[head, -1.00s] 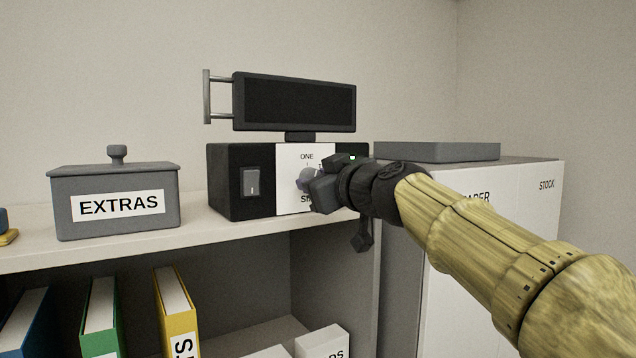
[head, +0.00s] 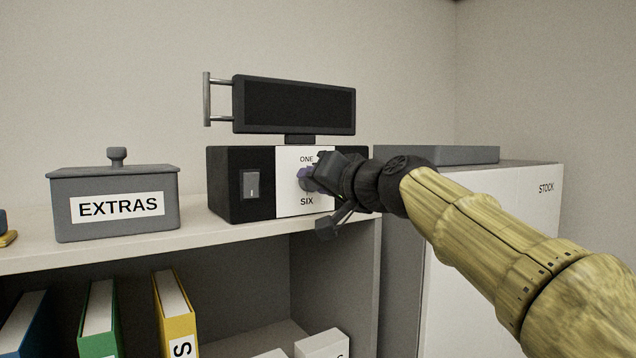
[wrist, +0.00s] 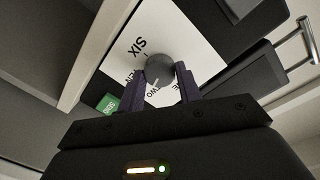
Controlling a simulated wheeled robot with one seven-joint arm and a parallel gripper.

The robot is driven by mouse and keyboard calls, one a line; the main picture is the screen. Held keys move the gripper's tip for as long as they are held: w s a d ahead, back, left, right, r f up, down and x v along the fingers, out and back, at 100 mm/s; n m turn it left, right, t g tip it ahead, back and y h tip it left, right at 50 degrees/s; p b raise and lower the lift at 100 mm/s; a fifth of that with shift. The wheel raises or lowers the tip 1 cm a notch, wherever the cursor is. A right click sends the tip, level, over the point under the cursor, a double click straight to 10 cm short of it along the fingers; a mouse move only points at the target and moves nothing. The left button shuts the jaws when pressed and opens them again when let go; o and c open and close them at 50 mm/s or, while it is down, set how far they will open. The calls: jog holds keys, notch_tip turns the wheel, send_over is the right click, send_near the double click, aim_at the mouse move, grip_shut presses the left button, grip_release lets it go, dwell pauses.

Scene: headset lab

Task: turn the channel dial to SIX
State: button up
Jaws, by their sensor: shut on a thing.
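The channel dial (wrist: 160,68) is a round dark knob on the white panel (head: 289,200) of a black box. In the head view, ONE is printed above the dial and SIX below it. My gripper (wrist: 164,86) is shut on the dial, with one finger on each side. The wrist view shows the panel turned, with SIX at upper left and TWO just below the knob, partly hidden. A pale mark shows on the knob's lower side, towards TWO. I cannot tell exactly which label it meets. In the head view my gripper (head: 308,178) covers the panel's right side.
A black screen (head: 295,104) with a metal handle stands above the box. A light switch plate (head: 251,185) is on its left. A grey EXTRAS box (head: 75,228) stands left on the shelf (head: 190,237). A white STOCK cabinet (head: 500,220) is at right, behind my arm.

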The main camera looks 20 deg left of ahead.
jog(key=m, duration=0.6)
jog(key=m+y+p, duration=0.1)
jog(key=m, duration=1.3)
jog(key=shift+w+d+f+g+y, duration=0.1)
jog(key=shift+w+f+g+y, duration=0.05)
jog(key=shift+f+g+y, duration=0.2)
jog(key=o, duration=1)
jog(key=shift+r, duration=0.15)
jog(key=b+v, duration=0.7)
jog(key=v, duration=1)
jog(key=shift+d+r+b, duration=0.1)
jog(key=shift+d+b, duration=0.1)
jog(key=shift+b, duration=0.1)
